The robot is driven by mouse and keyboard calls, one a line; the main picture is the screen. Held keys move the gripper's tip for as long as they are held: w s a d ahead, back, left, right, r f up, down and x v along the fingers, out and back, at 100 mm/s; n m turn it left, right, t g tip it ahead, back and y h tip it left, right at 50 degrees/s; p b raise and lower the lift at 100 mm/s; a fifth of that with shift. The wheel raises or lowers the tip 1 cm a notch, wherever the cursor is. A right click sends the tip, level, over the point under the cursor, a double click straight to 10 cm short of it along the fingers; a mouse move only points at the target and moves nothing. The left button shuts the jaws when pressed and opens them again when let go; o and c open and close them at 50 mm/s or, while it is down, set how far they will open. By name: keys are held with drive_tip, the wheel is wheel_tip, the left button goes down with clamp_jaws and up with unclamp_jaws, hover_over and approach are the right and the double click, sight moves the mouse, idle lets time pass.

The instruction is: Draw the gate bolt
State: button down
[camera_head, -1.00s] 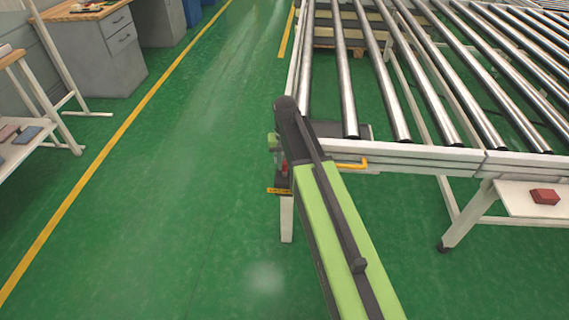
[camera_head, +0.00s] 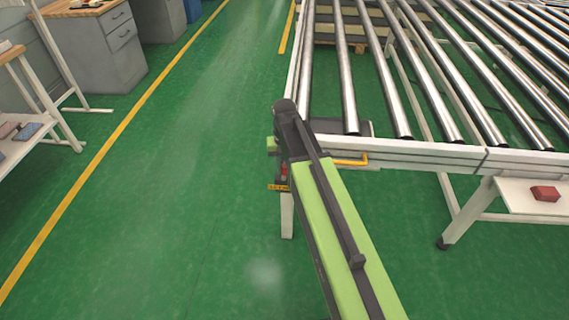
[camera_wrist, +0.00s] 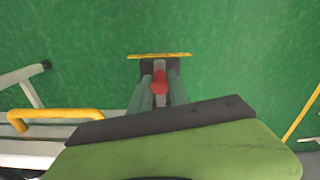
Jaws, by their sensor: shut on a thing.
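In the wrist view, the two grey-green fingers of my gripper (camera_wrist: 160,92) stand on either side of a red knob (camera_wrist: 159,77) and are shut on it. The knob, which looks like the bolt's, sits in front of a dark bracket with a yellow strip (camera_wrist: 158,55) along its edge. In the head view, a little of the red knob (camera_head: 284,169) shows beside my arm, above the yellow labelled strip (camera_head: 278,187). My arm hides most of the gripper and the bolt there. I cannot tell how far the bolt is drawn.
A yellow handle (camera_head: 350,162) sits on the near rail of the roller conveyor (camera_head: 420,149), right of my arm; it also shows in the wrist view (camera_wrist: 55,115). A red block (camera_head: 545,193) lies on a low white shelf at right. The green floor (camera_head: 190,190) at left is clear.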

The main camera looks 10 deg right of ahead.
sight(284, 167)
drive_tip(key=shift+s, duration=0.2)
drive_tip(key=c, duration=1.3)
unclamp_jaws()
drive_tip(key=shift+o, duration=0.2)
wheel_tip(284, 167, up, 17)
drive_tip(key=p, duration=1.7)
drive_tip(key=shift+r, duration=0.2)
drive_tip(key=s+d+n, duration=0.1)
drive_tip(key=s, duration=0.9)
drive_tip(key=shift+s, duration=0.4)
